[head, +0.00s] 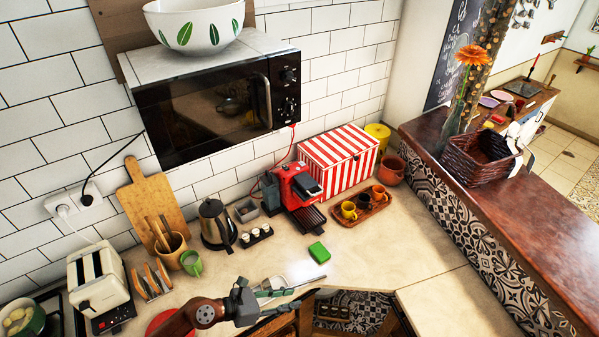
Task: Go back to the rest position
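My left gripper (290,298) comes in from the bottom left, over the front edge of the counter. My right gripper does not show.
The counter (400,245) has free room at centre right. A toaster (99,284), kettle (216,224), red coffee machine (295,190) and cup tray (361,206) stand along it. A microwave (220,105) hangs above.

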